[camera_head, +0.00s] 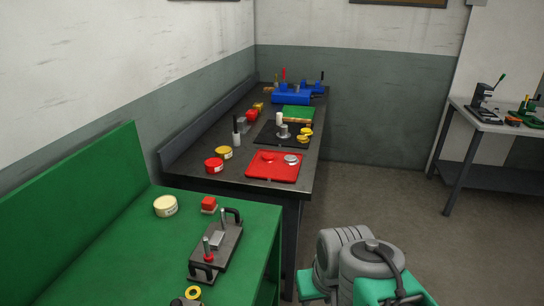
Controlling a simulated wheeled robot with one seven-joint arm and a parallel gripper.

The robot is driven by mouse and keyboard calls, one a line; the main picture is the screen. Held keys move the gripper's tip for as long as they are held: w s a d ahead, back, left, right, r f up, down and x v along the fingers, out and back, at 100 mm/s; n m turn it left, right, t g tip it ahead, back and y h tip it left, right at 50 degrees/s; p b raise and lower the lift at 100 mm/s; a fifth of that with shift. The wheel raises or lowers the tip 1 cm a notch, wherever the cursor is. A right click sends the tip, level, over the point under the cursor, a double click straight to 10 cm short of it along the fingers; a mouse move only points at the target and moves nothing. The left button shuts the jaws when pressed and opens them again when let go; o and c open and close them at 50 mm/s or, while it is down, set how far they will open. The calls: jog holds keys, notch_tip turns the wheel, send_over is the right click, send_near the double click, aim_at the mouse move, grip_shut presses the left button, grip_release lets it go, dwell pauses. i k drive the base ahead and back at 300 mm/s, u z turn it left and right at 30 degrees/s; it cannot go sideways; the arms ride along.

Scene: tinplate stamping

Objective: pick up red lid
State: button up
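A small red round piece (267,156), which looks like a lid, lies on a red tray (288,174) at the near end of the dark bench. A silver round piece (291,159) lies beside it on the tray. A red round tin (214,166) stands left of the tray, with a pale label on its side; whether its top is a separate lid is too small to tell. Grey and green links of my arm show at the bottom right, apart from the bench. My gripper is not in view.
The dark bench (199,178) also holds a yellow tin (224,153), a dark mat with yellow pieces (304,134), a green tray (298,113) and a blue fixture (291,97). A green bench (130,237) with a dark fixture (216,247) stands in front. The floor to the right is clear.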

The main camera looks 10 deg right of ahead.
aim_at(270, 158)
jog(key=z, duration=0.85)
jog(key=i, duration=5.35)
jog(key=u, duration=5.7)
jog(key=i, duration=0.25)
jog(key=z, duration=0.2)
